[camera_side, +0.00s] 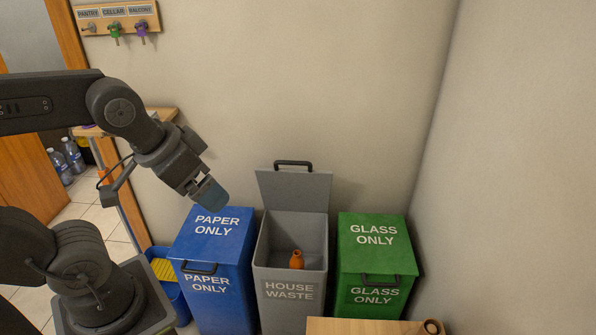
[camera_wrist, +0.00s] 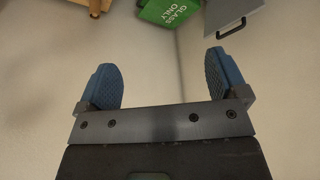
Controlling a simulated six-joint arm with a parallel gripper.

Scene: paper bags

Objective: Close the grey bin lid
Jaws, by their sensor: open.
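A grey surface with a dark handle (camera_wrist: 232,28), likely this lid, shows at the top right in the wrist view. An orange bottle-like object (camera_side: 296,259) is inside the grey bin. My gripper (camera_side: 209,194) is above the blue bin, left of the raised lid and apart from it. In the wrist view its blue fingers (camera_wrist: 170,82) are wide apart and empty.
The blue bin (camera_side: 212,260) and the green bin (camera_side: 376,265) have shut lids. A wooden surface (camera_side: 360,327) is at the front. A key rack (camera_side: 118,18) hangs on the wall. A blue crate (camera_side: 168,285) stands left of the blue bin. The air above the bins is clear.

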